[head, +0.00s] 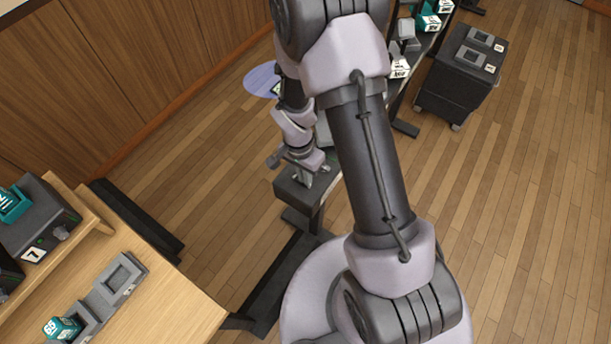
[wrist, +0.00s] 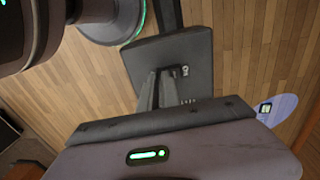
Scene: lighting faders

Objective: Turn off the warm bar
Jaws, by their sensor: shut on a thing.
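My gripper (head: 312,176) is low over the near end of a dark stand in the head view. In the wrist view, my gripper's fingers (wrist: 158,88) come together at a dark panel (wrist: 185,50) and are shut on a small part there, likely a fader knob. The fingers hide that part. A small light label (wrist: 185,71) and faint white marks show on the panel beside the fingers, too small to read. I cannot make out which light bar this panel belongs to, nor the fader's position.
A wooden table (head: 190,318) at lower left holds dark boxes and a teal cube (head: 62,327). A lilac disc (head: 258,80) lies beyond the stand. A dark wheeled cabinet (head: 455,90) stands at upper right. The wooden floor on the right is clear.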

